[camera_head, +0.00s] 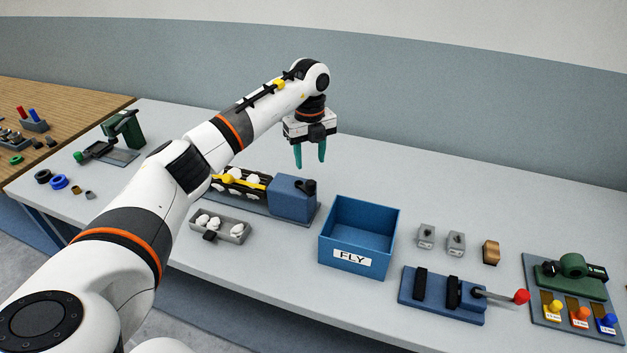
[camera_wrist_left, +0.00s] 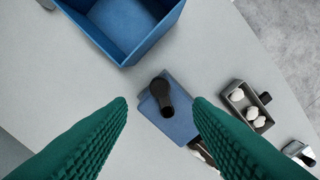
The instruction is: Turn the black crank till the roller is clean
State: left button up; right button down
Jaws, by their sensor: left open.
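The black crank (camera_head: 306,187) sits on a blue housing (camera_head: 290,203) near the middle of the table. In the left wrist view the crank (camera_wrist_left: 172,98) shows between my fingers, beyond their tips. The roller (camera_head: 236,182) is joined to the left side of the housing. It is dark with yellow parts, and several white tufts show on it. My arm hides part of its left end. My left gripper (camera_head: 310,163) is open and empty, with teal fingers pointing down above the housing, apart from the crank. My right gripper is not in view.
A grey tray (camera_head: 239,236) with white tufts stands in front of the roller. An open blue box (camera_head: 380,261) marked FLY stands right of the housing. A blue fixture (camera_head: 437,310) with a red-knobbed lever and a green device (camera_head: 573,266) are further right. Behind the housing the table is clear.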

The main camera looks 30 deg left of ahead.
aim_at(310, 182)
pick_arm(q)
notch_tip(310, 182, down, 7)
jog(key=shift+d+f+p, duration=0.1)
jog(key=shift+f+p, duration=0.1)
jog(key=shift+p, duration=0.65)
jog(key=shift+f, duration=0.65)
jog(key=c, duration=1)
jog(key=shift+s, duration=0.1)
